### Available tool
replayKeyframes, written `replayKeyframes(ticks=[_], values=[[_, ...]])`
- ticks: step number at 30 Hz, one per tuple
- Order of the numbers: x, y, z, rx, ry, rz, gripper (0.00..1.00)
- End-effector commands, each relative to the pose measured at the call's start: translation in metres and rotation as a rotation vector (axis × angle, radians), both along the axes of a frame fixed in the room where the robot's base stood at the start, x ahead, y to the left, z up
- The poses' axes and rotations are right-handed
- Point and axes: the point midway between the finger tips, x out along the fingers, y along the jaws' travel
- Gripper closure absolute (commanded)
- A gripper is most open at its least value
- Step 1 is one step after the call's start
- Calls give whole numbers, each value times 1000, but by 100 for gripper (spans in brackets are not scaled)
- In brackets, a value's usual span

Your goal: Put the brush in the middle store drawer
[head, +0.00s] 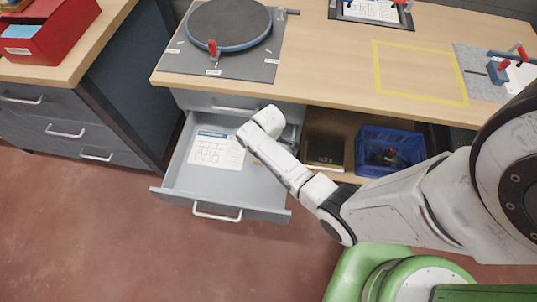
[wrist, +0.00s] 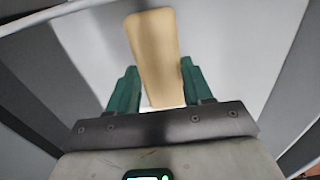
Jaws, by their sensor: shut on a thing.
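My gripper (wrist: 159,66) has green fingers and is shut on the brush (wrist: 153,32), of which a flat, light wooden part shows in the wrist view. The brush's bristles are not clear in either view. In the head view my arm reaches down over an open grey drawer (head: 178,180), and my wrist hides the gripper and most of the brush. The drawer is pulled out below a shut drawer under the workbench. A white printed sheet (head: 217,150) lies in its back part, and the front is bare. In the wrist view, grey drawer surfaces lie around the brush.
A blue crate (head: 400,143) and a dark box (head: 325,150) stand on the shelf right of the drawer. The workbench top (head: 335,60) is above. A dark cabinet (head: 60,130) with shut drawers stands at left. Red floor is clear in front.

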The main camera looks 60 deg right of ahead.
Motion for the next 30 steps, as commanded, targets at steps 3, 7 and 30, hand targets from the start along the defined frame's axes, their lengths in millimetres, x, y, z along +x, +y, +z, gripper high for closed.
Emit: replayKeyframes(ticks=[3, 7, 30], values=[[0, 0, 0, -1, -1, 0, 88], [0, 0, 0, -1, 0, 0, 88], [0, 0, 17, -1, -1, 0, 24]])
